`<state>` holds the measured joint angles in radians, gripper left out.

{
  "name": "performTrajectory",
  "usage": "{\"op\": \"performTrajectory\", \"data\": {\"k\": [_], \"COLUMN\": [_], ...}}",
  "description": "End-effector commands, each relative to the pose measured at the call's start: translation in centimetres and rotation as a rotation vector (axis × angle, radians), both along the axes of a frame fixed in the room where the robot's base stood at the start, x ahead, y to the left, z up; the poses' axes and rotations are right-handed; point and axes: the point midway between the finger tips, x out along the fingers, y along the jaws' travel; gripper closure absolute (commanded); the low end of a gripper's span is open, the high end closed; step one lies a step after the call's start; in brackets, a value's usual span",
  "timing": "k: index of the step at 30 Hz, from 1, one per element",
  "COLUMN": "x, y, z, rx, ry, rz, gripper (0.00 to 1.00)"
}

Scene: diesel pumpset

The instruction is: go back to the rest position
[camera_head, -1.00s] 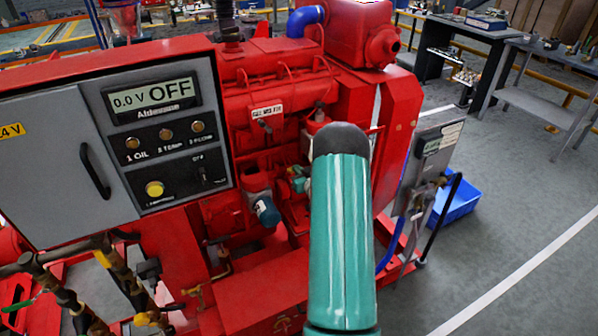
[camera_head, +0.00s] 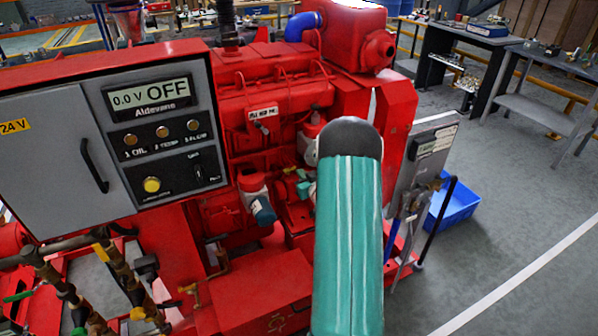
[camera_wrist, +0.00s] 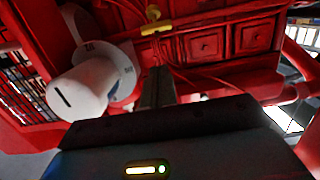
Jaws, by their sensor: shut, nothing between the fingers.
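My gripper (camera_wrist: 158,88) shows in the wrist view as a dark narrow pair of fingers, closed together with nothing between them. A white round knob (camera_wrist: 80,92) with a dark slot is to the left of the fingers, apart from them in the picture. A yellow fitting (camera_wrist: 154,22) is above the fingertips, on the red engine (camera_wrist: 215,40). In the head view my teal arm link rises in front of the red diesel pumpset (camera_head: 270,95) and hides part of it. My gripper is hidden behind the arm there.
The grey control panel (camera_head: 60,160) with a display (camera_head: 150,98) reading 0.0 V OFF is at the left. A grey box (camera_head: 428,165) stands right of the arm. A blue crate (camera_head: 456,203) is on the floor. Workbenches (camera_head: 470,45) stand at the back right. Floor at the right is clear.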

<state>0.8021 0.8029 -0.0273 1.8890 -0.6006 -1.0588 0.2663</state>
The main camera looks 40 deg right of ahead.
Motion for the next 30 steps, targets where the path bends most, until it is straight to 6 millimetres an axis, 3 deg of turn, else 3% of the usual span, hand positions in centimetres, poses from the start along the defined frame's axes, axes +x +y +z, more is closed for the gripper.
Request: {"op": "performTrajectory", "data": {"k": [3,9,21,26,30], "x": [-2.3,-4.6,-5.1,-3.8,-2.2], "y": [0.6,1.4,1.7,3.2,6.2], "z": [0.4,0.8,1.1,3.6,7.6], "rx": [0.001,-0.001,-0.003,-0.020,-0.038], "ry": [0.000,-0.001,0.002,0.051,0.140], "rz": [-0.003,-0.001,-0.002,-0.007,-0.024], "gripper": [1.00,1.00,1.00,1.00,1.00]}}
